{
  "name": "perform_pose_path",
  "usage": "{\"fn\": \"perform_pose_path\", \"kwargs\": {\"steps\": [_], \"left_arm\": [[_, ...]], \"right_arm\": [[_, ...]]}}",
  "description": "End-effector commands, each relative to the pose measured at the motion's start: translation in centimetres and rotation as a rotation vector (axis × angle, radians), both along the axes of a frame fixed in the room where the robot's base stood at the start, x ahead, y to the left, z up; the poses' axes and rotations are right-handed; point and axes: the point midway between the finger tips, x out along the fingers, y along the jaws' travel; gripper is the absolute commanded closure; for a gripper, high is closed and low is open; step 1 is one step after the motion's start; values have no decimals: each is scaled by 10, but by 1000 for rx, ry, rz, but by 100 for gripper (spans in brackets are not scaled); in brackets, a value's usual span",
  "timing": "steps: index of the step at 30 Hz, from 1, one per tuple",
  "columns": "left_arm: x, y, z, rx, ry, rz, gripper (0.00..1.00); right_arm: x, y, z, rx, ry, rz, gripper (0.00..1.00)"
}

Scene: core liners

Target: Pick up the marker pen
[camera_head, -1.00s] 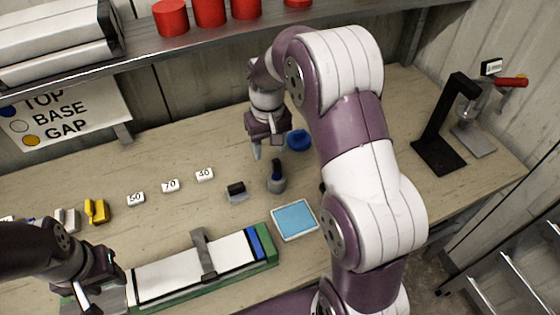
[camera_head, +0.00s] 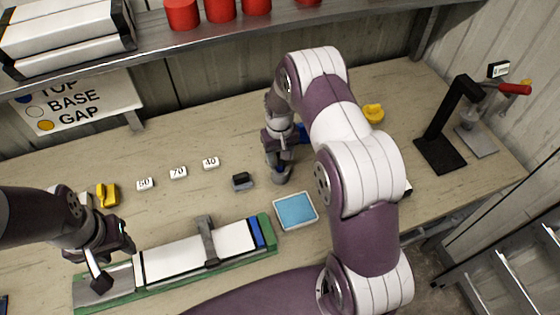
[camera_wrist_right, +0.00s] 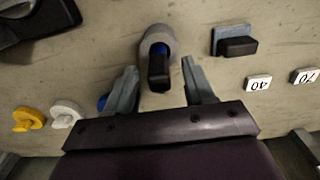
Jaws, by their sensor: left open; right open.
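The marker pen (camera_wrist_right: 158,70) is dark with a blue part and stands in a round grey holder (camera_wrist_right: 160,36) on the bench. My right gripper (camera_wrist_right: 160,74) is open, with one finger on each side of the pen and visible gaps between. In the head view my right gripper (camera_head: 276,166) is low at the grey holder (camera_head: 281,174), and the pen is mostly hidden there. My left gripper (camera_head: 101,280) is open and empty above the left end of the long core liner (camera_head: 180,262).
A black-topped grey block (camera_head: 242,181) and small number labels (camera_head: 178,172) lie left of the holder. A blue pad (camera_head: 295,210) lies in front. Yellow pieces (camera_head: 372,113) and a black stand (camera_head: 440,140) are to the right. A shelf (camera_head: 240,46) overhangs the back.

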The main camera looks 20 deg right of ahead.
Motion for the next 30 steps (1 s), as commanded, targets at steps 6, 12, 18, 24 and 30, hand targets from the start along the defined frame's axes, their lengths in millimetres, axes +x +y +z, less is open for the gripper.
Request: {"fn": "perform_pose_path", "kwargs": {"steps": [6, 12, 18, 24, 30], "left_arm": [[0, 0, -1, 0, 0, 0, 57], [0, 0, -1, 0, 0, 0, 57], [0, 0, -2, 0, 0, 0, 57], [0, 0, -18, 0, 0, 0, 57], [0, 0, -29, 0, 0, 0, 57]], "right_arm": [[0, 0, 0, 0, 0, 0, 86], [0, 0, 0, 0, 0, 0, 100], [0, 0, 1, 0, 0, 0, 100], [2, 0, 38, 0, -7, 0, 100], [1, 0, 84, 0, -3, 0, 100]]}}
